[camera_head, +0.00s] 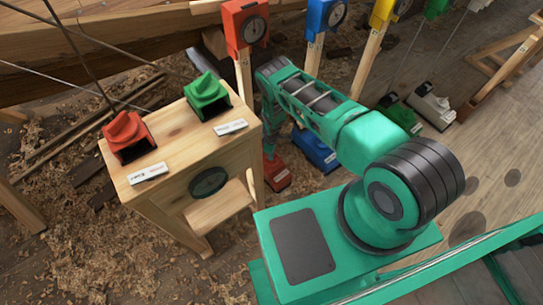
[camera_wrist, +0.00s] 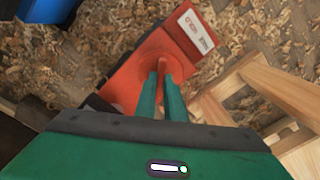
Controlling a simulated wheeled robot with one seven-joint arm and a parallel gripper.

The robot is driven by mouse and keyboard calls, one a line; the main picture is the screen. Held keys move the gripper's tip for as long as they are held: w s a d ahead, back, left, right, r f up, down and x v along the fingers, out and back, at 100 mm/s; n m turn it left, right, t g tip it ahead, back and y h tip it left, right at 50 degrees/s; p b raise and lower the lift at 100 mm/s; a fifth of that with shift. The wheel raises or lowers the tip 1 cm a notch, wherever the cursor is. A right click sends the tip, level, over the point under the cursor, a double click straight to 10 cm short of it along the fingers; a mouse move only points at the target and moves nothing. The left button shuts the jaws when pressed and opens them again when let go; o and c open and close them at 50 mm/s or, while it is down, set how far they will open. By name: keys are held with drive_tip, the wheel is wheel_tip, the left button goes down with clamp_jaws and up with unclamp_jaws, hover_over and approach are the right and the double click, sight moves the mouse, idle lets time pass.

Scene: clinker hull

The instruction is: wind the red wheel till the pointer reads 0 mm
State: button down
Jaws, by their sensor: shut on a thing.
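The red wheel (camera_wrist: 134,82) sits on a red block low by the floor, seen from above in the wrist view. A raised red grip (camera_wrist: 161,64) stands on it. My gripper (camera_wrist: 161,77) has its two green fingers closed on that grip. In the head view the red block (camera_head: 276,174) shows at the foot of a wooden post, and my fingers are hidden. A red gauge (camera_head: 238,15) with a round dark dial (camera_head: 254,30) is at the top of the post. Its pointer is too small to read.
A wooden stand (camera_head: 180,150) to the left carries a red unit (camera_head: 128,137) and a green unit (camera_head: 206,97). A blue block (camera_head: 315,149) lies right of the red one. Blue (camera_head: 322,12) and yellow (camera_head: 383,10) gauges stand on posts. Shavings cover the floor.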

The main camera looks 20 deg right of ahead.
drive_tip(key=shift+w+d, duration=0.1)
drive_tip(key=shift+d, duration=0.15)
drive_tip(key=c, duration=1.9)
unclamp_jaws()
drive_tip(key=shift+o, duration=0.3)
drive_tip(key=shift+a, duration=0.1)
wheel_tip(320, 180, up, 11)
drive_tip(key=shift+f, duration=0.15)
